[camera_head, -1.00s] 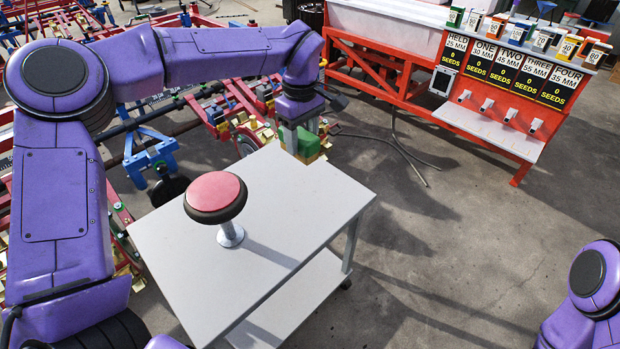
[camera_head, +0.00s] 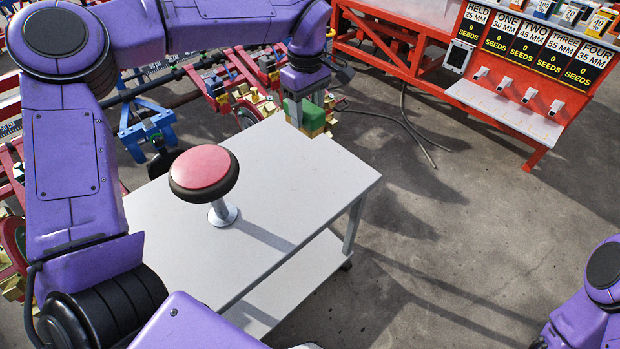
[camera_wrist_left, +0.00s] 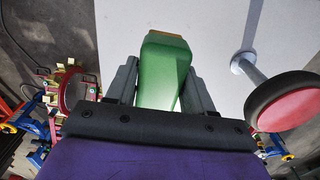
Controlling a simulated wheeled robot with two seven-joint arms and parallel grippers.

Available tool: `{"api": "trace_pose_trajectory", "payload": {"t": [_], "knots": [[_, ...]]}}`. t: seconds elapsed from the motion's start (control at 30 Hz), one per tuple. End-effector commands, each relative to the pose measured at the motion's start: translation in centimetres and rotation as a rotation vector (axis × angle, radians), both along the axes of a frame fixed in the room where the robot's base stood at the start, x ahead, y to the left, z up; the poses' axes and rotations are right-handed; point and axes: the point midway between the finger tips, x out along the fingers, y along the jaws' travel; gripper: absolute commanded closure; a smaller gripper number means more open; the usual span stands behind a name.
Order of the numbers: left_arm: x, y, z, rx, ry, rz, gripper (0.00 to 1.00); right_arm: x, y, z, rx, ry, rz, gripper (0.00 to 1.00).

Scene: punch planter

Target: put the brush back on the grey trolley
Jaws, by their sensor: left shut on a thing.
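The brush (camera_head: 311,118) is a green block with a tan underside, at the far edge of the grey trolley (camera_head: 310,175) in the head view. My left gripper (camera_head: 303,112) is shut on it from above. In the left wrist view the brush (camera_wrist_left: 163,72) sits between the two grey fingers, with the pale trolley top (camera_wrist_left: 205,25) behind it. I cannot tell whether its underside touches the top. Only part of my right arm shows at the lower right; its gripper is out of view.
A red-topped button on a metal stem (camera_head: 202,172) stands on the trolley, left of the brush. An orange seed machine (camera_head: 530,75) is at the back right. Red and blue farm machinery (camera_head: 150,125) lies behind. Much of the trolley top is bare.

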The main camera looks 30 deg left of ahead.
Motion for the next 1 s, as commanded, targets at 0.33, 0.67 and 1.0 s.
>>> {"api": "trace_pose_trajectory", "payload": {"t": [0.33,0.67,1.0], "knots": [[0.1,-0.3,-5.7,0.001,-0.001,-0.005,0.81,0.0,0.0,-5.8,-0.001,0.0,0.0,0.0],[0.1,-0.3,-10.7,0.001,0.001,-0.005,0.81,0.0,0.0,-7.3,-0.001,0.0,0.0,0.0],[0.1,-0.3,-16.1,0.0,0.001,-0.004,0.81,0.0,-0.1,-8.5,-0.001,0.0,0.0,0.0]]}}
